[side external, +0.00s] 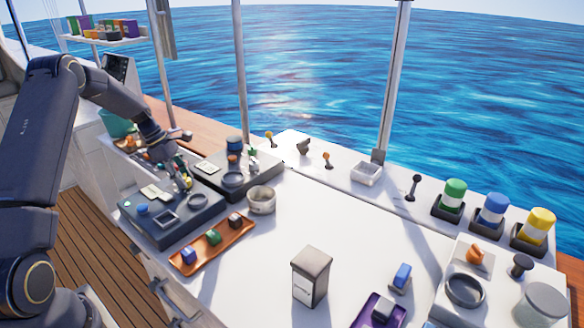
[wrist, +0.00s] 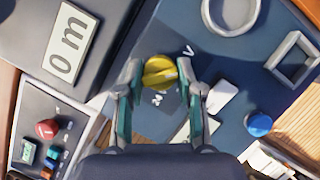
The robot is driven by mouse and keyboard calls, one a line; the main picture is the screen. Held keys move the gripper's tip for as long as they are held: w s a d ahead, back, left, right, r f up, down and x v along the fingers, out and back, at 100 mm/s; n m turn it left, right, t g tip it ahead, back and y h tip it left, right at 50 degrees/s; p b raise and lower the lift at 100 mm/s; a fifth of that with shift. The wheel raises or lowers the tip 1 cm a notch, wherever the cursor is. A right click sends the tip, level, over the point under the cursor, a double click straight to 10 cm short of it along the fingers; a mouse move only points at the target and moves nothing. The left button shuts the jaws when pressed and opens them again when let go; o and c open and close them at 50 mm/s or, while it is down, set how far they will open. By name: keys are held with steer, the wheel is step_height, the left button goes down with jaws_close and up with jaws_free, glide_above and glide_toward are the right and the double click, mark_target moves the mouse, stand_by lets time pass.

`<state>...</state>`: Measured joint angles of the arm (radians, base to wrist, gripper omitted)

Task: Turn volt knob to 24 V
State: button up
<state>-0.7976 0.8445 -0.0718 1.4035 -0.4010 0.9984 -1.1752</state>
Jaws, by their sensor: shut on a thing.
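A yellow round knob (wrist: 160,73) with a raised grip ridge sits on a dark blue-grey panel (wrist: 225,75) in the wrist view. A letter V is printed beside it, and other lettering near it is partly covered. I take it as the volt knob; no 24 V mark is readable. My gripper (wrist: 160,72) has one teal-padded finger on each side of the knob and is shut on it. In the side external view my gripper (side external: 181,178) reaches down at the dark panel (side external: 185,228), and the knob is hard to make out there.
On the panel are a blue knob (wrist: 258,123), a square frame (wrist: 293,62) and a ring (wrist: 230,14). A "0 m" display (wrist: 70,42) and a red knob (wrist: 47,128) are nearby. An orange tray (side external: 213,244) lies in front, and the white counter beyond has free room.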

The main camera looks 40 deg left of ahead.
steer(key=m+g, duration=0.1)
steer(key=m, duration=0.1)
steer(key=m+g, duration=0.1)
steer(key=m, duration=0.2)
steer(key=shift+w+m+h, duration=0.15)
steer(key=shift+m+h, duration=0.15)
steer(key=shift+h, duration=0.1)
steer(key=m+g, duration=0.1)
steer(key=m, duration=0.1)
steer(key=m+g, duration=0.1)
steer(key=m, duration=0.2)
steer(key=shift+w, duration=0.1)
steer(key=m+g, duration=0.1)
steer(key=m, duration=0.2)
steer(key=m+y, duration=0.1)
steer(key=m, duration=0.1)
steer(key=shift+w+m+g, duration=0.1)
steer(key=shift+m+g, duration=0.3)
steer(key=m+y, duration=0.1)
steer(key=m, duration=0.1)
steer(key=m+y, duration=0.1)
steer(key=m, duration=0.1)
steer(key=shift+d+m+g, duration=0.1)
steer(key=shift+m+g, duration=0.2)
steer(key=shift+g, duration=0.1)
steer(key=o, duration=1.2)
steer(key=shift+c, duration=0.2)
steer(key=shift+w+r, duration=0.1)
